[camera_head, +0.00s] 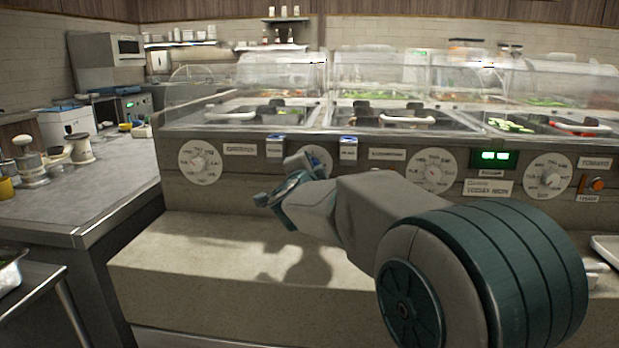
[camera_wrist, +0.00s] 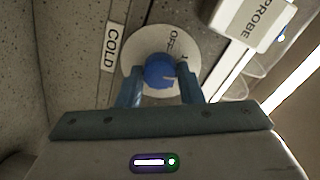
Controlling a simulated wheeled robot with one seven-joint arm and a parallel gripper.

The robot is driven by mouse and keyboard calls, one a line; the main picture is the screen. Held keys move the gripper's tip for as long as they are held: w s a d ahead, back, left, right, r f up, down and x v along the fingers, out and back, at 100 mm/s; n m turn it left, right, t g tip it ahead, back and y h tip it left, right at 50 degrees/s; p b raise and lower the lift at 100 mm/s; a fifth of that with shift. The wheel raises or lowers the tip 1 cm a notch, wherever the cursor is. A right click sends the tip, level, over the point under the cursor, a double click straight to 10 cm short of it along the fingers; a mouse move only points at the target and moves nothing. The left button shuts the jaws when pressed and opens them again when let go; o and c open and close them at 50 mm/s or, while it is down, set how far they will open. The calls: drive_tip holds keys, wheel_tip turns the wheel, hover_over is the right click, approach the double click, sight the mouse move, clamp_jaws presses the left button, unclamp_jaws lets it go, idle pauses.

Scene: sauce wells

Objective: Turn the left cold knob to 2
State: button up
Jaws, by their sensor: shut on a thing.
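In the wrist view, a blue round knob (camera_wrist: 158,72) sits on a white dial (camera_wrist: 133,58) beside a label reading COLD (camera_wrist: 111,47). OFF and a mark like 1 show on the dial; its other marks are hidden. A pale line on the knob points toward the right finger. My gripper (camera_wrist: 160,73) has a finger on each side of the knob and is shut on it. In the head view, my gripper (camera_head: 284,180) reaches the counter's front panel and covers much of the dial (camera_head: 322,153) there.
A white PROBE block (camera_wrist: 250,22) juts out right of the dial in the wrist view. In the head view, other dials (camera_head: 199,162) line the panel, with blue-topped blocks (camera_head: 275,147) between them. A stone ledge (camera_head: 180,270) runs below; clear covers stand above.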

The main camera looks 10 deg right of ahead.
drive_tip(key=shift+m+b, duration=0.65)
drive_tip(key=shift+m, duration=0.55)
drive_tip(key=o, duration=1)
drive_tip(key=shift+p+v, duration=1.3)
drive_tip(key=shift+v, duration=5.6)
drive_tip(key=shift+d, duration=0.1)
